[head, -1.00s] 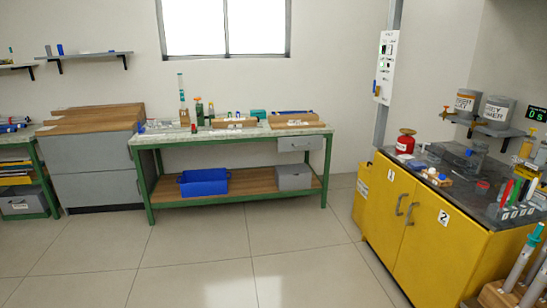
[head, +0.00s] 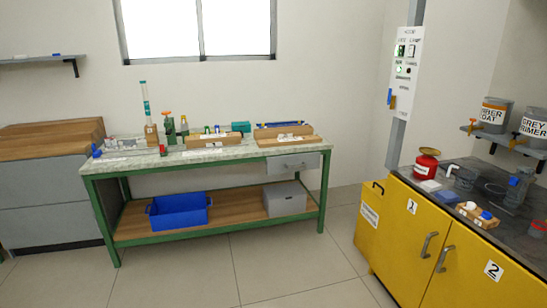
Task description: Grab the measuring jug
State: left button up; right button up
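I cannot pick out a measuring jug for certain. A grey jug-like vessel (head: 466,179) with a pale curved part at its left stands on the dark top of the yellow cabinet at the right. A second grey vessel (head: 517,189) with a blue piece at its top stands to its right. Both are too small to show any scale marks. Neither of my grippers is in view.
A green-framed bench (head: 218,156) at the middle holds blocks and small tools, with a blue crate (head: 180,212) on its lower shelf. A red can (head: 426,163) stands on the yellow cabinet (head: 395,225). The floor (head: 300,255) in front is clear.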

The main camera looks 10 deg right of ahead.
aim_at(467, 176)
jog(key=i+z, duration=0.2)
jog(key=i, duration=0.45)
jog(key=i+z, duration=0.25)
jog(key=i, duration=0.35)
jog(key=i+j+z, duration=0.1)
jog(key=i+z, duration=0.25)
jog(key=i, duration=0.2)
jog(key=i+j+z, duration=0.2)
jog(key=i+z, duration=0.2)
jog(key=i, duration=0.15)
